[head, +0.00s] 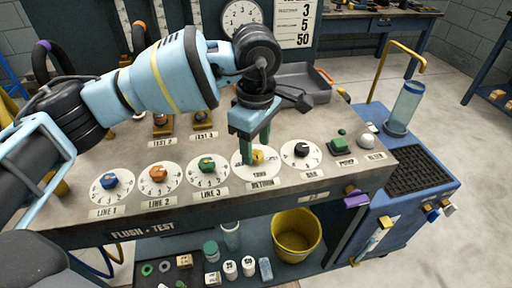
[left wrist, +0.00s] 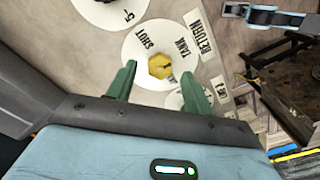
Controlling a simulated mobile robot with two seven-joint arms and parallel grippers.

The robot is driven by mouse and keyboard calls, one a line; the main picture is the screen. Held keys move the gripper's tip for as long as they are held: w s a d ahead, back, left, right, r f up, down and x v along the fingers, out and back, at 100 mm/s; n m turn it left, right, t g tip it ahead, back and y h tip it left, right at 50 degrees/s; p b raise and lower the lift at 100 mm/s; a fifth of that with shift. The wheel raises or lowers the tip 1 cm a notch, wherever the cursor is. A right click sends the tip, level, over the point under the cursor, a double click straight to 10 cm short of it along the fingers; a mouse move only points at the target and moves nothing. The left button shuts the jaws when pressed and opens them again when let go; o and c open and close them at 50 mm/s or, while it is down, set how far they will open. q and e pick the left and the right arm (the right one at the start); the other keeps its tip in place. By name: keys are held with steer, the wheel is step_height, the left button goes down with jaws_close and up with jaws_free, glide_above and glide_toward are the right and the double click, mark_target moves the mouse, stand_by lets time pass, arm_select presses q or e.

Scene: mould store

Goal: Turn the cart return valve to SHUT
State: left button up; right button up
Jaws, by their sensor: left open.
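The return valve is a yellow knob (head: 258,157) on a round white dial, over a label that ends in RETURN. In the left wrist view the yellow knob (left wrist: 161,66) is hexagonal, with a small dark mark on its right half. The words SHUT and TANK stand on the dial (left wrist: 137,55); I cannot tell surely which one the knob points at. My left gripper (head: 254,150) is above the dial, open, its green fingers reaching down on either side of the knob. The fingers (left wrist: 158,82) look apart from it. My right gripper is out of view.
Blue (head: 110,181), orange (head: 158,174) and green (head: 207,165) knobs sit to the left, a black knob (head: 302,149) close to the right. A grey tray (head: 300,85) lies behind. A yellow bucket (head: 297,235) stands below; a blue cart (head: 410,205) is at right.

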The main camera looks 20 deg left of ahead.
arm_select(q)
steer(key=shift+f, duration=0.85)
steer(key=shift+c, duration=0.2)
steer(key=c, duration=0.9)
